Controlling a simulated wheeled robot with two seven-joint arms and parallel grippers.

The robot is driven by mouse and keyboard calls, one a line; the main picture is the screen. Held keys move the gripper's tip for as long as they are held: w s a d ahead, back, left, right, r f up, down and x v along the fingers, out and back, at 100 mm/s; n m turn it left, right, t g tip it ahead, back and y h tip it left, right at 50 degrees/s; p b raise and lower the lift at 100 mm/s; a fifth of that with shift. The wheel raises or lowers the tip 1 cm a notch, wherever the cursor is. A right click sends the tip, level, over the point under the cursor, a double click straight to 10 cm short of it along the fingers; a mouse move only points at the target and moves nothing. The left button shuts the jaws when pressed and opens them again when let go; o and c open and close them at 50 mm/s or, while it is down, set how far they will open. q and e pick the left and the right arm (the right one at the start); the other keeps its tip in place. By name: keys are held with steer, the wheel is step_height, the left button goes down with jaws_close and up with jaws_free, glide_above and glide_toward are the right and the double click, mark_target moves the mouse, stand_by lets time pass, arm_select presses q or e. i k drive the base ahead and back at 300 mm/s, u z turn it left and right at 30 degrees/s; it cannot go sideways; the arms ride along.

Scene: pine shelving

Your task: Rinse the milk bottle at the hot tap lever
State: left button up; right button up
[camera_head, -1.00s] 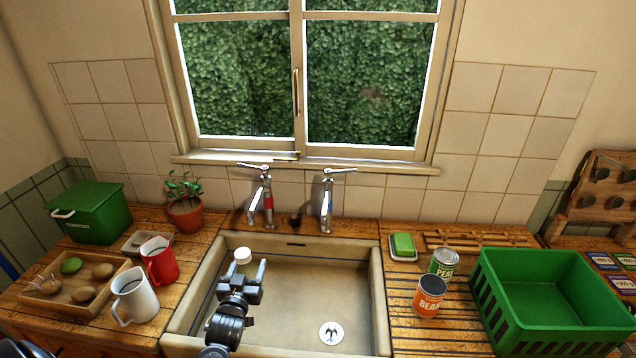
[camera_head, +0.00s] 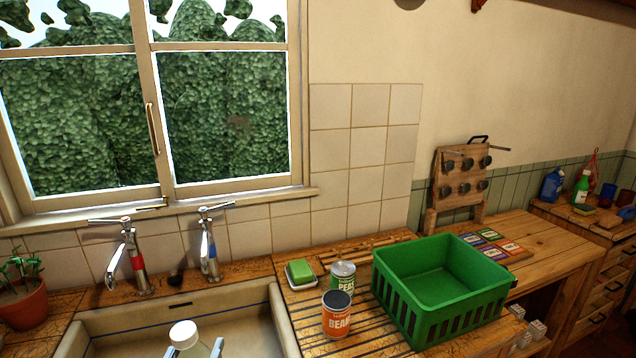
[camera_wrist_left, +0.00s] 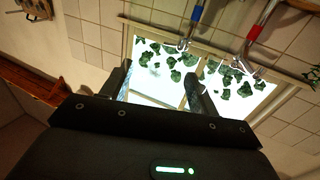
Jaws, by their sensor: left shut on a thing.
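The milk bottle (camera_head: 184,334) shows only its white cap and pale shoulder at the bottom edge of the head view, over the sink basin. My left gripper (camera_head: 192,351) is shut on it, with a fingertip on each side; the rest of the bottle is out of frame. In the left wrist view the gripper's dark fingers (camera_wrist_left: 160,92) frame a bright area, and the bottle cannot be made out. The hot tap (camera_head: 131,258) has a red band and a lever on top. The blue-banded tap (camera_head: 210,245) stands to its right. My right gripper is not in view.
The sink (camera_head: 279,325) lies below the taps. A potted plant (camera_head: 22,300) stands left of them. To the right are a soap dish (camera_head: 301,273), a peas can (camera_head: 343,277), a beans can (camera_head: 337,315) and a green crate (camera_head: 440,290). The window (camera_head: 150,110) is behind.

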mark_target(126, 221)
steer(key=u, duration=0.2)
steer(key=k, duration=0.5)
steer(key=u, duration=0.55)
steer(key=k, duration=0.85)
steer(key=u, duration=0.9)
steer(key=i, duration=0.6)
steer(key=u, duration=0.6)
steer(key=i, duration=1.35)
steer(key=z, duration=0.65)
